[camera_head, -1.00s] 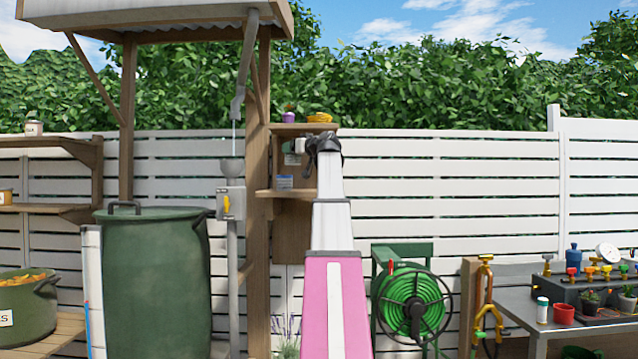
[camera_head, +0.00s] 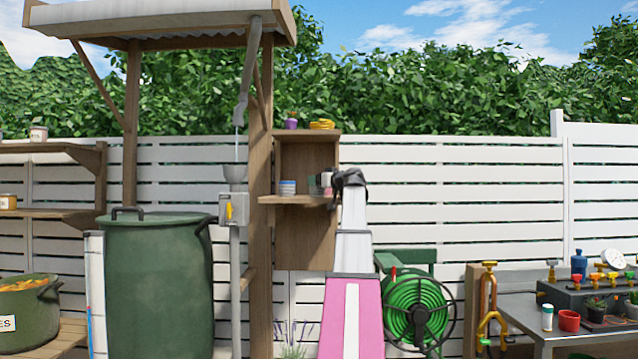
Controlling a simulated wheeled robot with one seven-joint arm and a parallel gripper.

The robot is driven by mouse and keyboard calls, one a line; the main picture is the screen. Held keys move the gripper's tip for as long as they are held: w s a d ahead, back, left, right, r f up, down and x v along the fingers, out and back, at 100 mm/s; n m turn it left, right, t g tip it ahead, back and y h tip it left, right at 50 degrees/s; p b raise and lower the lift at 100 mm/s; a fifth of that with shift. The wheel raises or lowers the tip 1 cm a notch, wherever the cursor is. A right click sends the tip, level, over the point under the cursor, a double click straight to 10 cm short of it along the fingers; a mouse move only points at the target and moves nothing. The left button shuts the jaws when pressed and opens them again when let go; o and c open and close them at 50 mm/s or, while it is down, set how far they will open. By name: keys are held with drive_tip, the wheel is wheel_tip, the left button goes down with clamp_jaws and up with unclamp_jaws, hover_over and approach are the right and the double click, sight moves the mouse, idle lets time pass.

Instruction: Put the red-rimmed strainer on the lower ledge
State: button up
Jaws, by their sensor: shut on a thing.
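A wooden wall shelf beside the post has a lower ledge (camera_head: 280,200), with a blue-and-white container (camera_head: 287,188) at its left. My gripper (camera_head: 336,182) is at the ledge's right end, seen from behind and mostly dark. It is shut on a small pale thing with a reddish part, which I take as the red-rimmed strainer (camera_head: 327,190). The strainer shows just left of the gripper, at or slightly above ledge height. It is small and partly hidden, so I cannot tell whether it touches the ledge. A dark green bit shows at its left.
The shelf's top (camera_head: 304,134) carries a purple pot (camera_head: 291,121) and a yellow coil (camera_head: 322,124). The wooden post (camera_head: 259,190) stands left of the ledge. A green barrel (camera_head: 157,280), a green hose reel (camera_head: 418,308) and a metal table (camera_head: 520,312) stand lower down.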

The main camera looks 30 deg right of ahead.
drive_tip(key=shift+f, duration=0.15)
drive_tip(key=o, duration=0.9)
drive_tip(key=shift+o, duration=0.2)
drive_tip(key=v, duration=1.2)
